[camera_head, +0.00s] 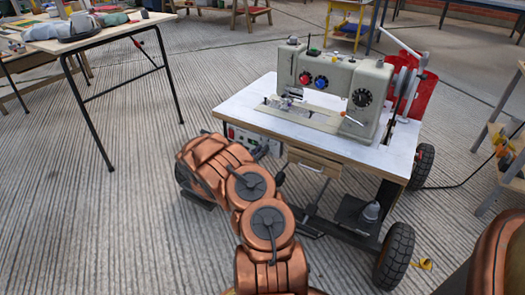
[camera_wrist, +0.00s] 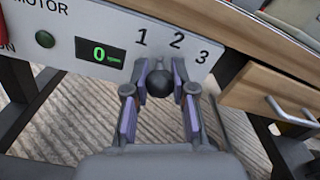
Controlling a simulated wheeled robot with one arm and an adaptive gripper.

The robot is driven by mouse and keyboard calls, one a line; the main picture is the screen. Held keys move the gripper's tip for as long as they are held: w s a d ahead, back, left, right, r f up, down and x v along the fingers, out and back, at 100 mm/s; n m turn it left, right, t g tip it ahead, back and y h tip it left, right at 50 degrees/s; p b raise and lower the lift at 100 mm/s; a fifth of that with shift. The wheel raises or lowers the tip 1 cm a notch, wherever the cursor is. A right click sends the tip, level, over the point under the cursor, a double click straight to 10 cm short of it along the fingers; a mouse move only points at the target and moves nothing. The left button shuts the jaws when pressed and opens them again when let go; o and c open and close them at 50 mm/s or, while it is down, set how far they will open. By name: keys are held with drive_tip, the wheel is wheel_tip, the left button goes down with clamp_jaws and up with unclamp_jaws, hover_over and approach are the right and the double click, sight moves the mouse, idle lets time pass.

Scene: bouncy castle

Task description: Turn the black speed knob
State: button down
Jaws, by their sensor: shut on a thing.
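The black speed knob (camera_wrist: 160,83) is a round dark ball on the white control panel (camera_wrist: 112,22) in the wrist view, below the printed numbers 1, 2 and 3. My gripper (camera_wrist: 160,74) has its two purple-padded fingers on either side of the knob and is shut on it. The knob's base is partly hidden. A green display (camera_wrist: 100,53) left of the knob reads 0. In the head view my arm reaches the panel (camera_head: 243,138) under the sewing machine table, and the knob cannot be made out there.
The sewing machine (camera_head: 335,85) stands on a white-topped wheeled table (camera_head: 245,105). A wooden drawer (camera_wrist: 262,98) with a metal handle is right of the panel. A green button (camera_wrist: 45,39) is left of the display. Another table (camera_head: 95,38) stands at upper left.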

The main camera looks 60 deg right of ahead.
drive_tip(key=shift+w+f+n, duration=0.15)
drive_tip(key=shift+w+n, duration=0.25)
drive_tip(key=shift+n, duration=0.8)
drive_tip(key=c, duration=0.9)
unclamp_jaws()
drive_tip(key=shift+c, duration=0.2)
drive_tip(key=a, duration=1.2)
drive_tip(key=shift+s, duration=0.25)
